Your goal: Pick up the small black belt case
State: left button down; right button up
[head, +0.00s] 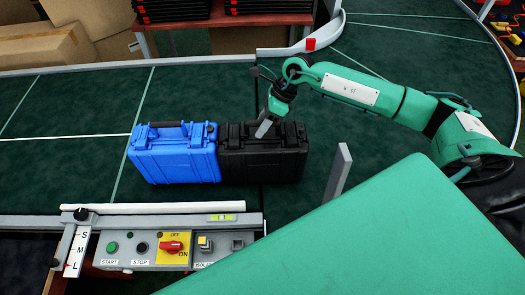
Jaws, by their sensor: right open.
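The black case (262,163) stands on the dark green conveyor belt (75,110), its right side against open belt. A blue case (176,160) of similar size stands directly to its left, touching it or nearly so. My right gripper (266,126) is at the top of the black case, pointing down at its handle area. It is open, with one grey finger showing clearly in front of the handle. The other finger is hard to make out, and I cannot tell whether the handle lies between them. My left gripper is not in view.
A control panel (165,250) with START and STOP buttons is at the belt's near edge. A grey upright plate (338,172) stands right of the black case. A metal rail (300,47) curves behind. Cardboard boxes (45,55) and black crates (175,10) are beyond.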

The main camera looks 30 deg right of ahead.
jog(key=shift+x, duration=0.85)
grip_shut()
jog(key=shift+r, duration=0.1)
dwell(0.6)
jog(key=shift+w+r, duration=0.1)
